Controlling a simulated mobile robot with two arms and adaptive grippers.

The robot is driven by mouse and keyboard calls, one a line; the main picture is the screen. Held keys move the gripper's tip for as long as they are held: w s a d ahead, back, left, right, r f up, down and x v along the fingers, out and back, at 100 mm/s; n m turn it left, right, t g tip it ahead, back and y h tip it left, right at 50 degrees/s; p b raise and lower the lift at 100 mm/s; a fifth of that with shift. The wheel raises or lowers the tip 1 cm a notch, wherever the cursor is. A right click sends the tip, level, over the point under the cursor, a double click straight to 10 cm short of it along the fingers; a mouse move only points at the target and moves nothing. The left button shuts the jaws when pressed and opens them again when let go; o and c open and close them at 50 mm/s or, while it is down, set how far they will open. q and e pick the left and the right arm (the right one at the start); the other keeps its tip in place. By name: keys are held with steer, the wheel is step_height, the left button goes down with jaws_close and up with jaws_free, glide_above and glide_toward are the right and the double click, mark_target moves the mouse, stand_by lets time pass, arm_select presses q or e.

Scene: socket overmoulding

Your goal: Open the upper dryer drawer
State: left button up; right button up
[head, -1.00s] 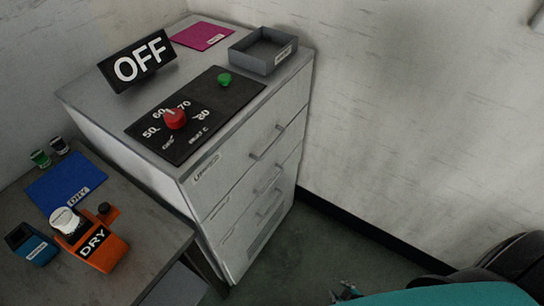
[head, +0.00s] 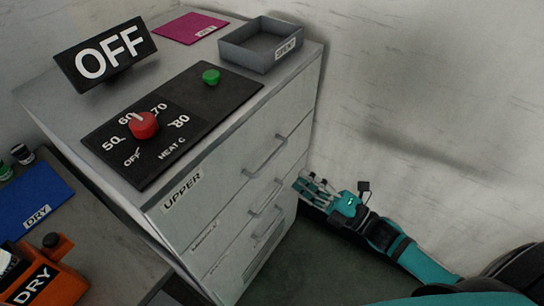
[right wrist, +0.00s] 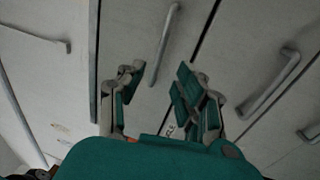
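The dryer is a pale cabinet with stacked drawers. Its upper drawer (head: 222,178), labelled "UPPER", is shut, and its bar handle (head: 265,155) is clear. My right gripper (head: 308,186) is to the right of the drawer fronts, below the upper handle's height, and touches no handle that I can make out. In the right wrist view my right gripper (right wrist: 160,88) has its fingers spread and empty. A bar handle (right wrist: 165,45) shows beyond the gap between them; I cannot tell which drawer it belongs to. My left gripper is out of view.
Lower handles (head: 265,197) sit under the upper one. On top are a red dial (head: 143,125), a green button (head: 211,77), an "OFF" sign (head: 105,55) and a grey tray (head: 240,50). A wall (head: 430,100) stands to the right. The floor before the drawers looks clear.

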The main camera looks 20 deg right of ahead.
mark_target(272, 157)
steer(key=p+x, duration=0.1)
steer(key=x, duration=0.9)
jaws_close()
